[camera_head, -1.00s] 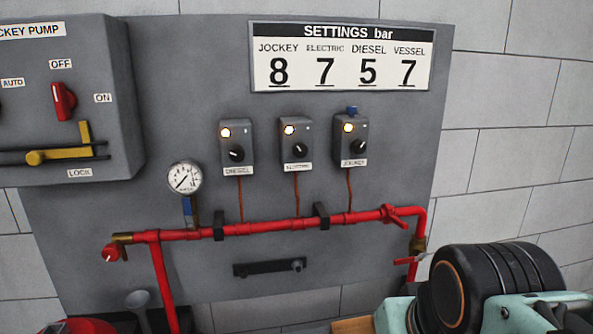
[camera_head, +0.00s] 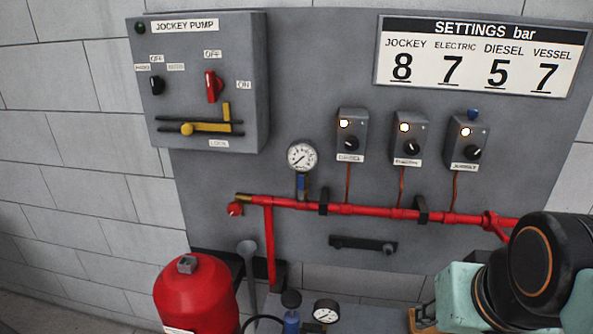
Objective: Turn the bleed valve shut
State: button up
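No part in view is labelled as the bleed valve. A red knob (camera_head: 235,209) sits at the left end of the red pipe (camera_head: 340,208), by a brass fitting (camera_head: 244,197). A red handle (camera_head: 492,222) is on the pipe near its right end, partly close to my arm in the picture. A blue-handled fitting (camera_head: 302,186) is under the round pressure gauge (camera_head: 302,156). The pipe's right end and drop are hidden or out of frame. My gripper is not in view; only black and teal links of my arm show at the lower right.
A grey JOCKEY PUMP box (camera_head: 200,80) and three pressure switches, one being the left switch (camera_head: 350,135), are on the panel. A red tank (camera_head: 196,295) stands at lower left. A small gauge (camera_head: 326,311) and a blue fitting (camera_head: 291,322) are at the bottom.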

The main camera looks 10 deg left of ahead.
aim_at(235, 209)
jog(key=j+u, duration=0.15)
jog(key=u, duration=0.9)
